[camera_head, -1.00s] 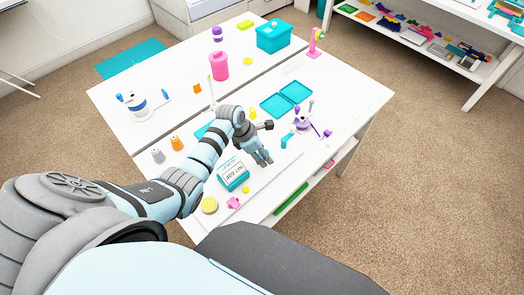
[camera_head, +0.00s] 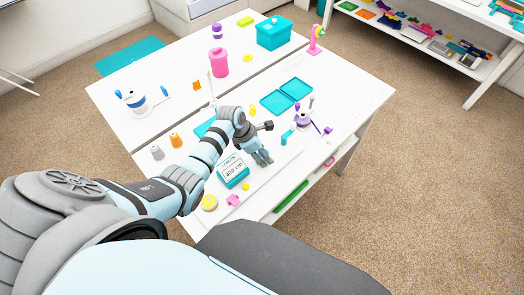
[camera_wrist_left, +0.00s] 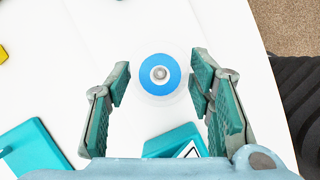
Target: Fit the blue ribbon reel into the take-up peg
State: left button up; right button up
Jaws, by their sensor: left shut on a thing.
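My left gripper (camera_head: 262,158) is low over the near part of the white table, just right of the teal counter box (camera_head: 233,171) with a white display. In the left wrist view, the left gripper (camera_wrist_left: 160,78) has its fingers on either side of the blue ribbon reel (camera_wrist_left: 147,76), shut on it. The reel is a blue disc with a clear rim and a grey round centre. I cannot tell whether the grey centre is the take-up peg, or whether the reel sits on it. The reel is hidden in the head view. My right gripper is not in view.
A yellow roll (camera_head: 209,202), grey spool (camera_head: 157,152) and orange spool (camera_head: 175,140) are at left. A pink canister (camera_head: 219,62) and teal box (camera_head: 273,34) stand farther back.

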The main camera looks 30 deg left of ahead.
pick_arm(q)
jog(key=shift+f+b, duration=0.4)
jog(key=shift+f, duration=0.4)
jog(key=o, duration=0.9)
jog(key=shift+c, duration=0.2)
jog(key=shift+r, duration=0.15)
jog(key=v, duration=1.1)
jog(key=shift+s+r, duration=0.15)
jog(key=shift+r, duration=0.2)
jog(key=shift+a, duration=0.1)
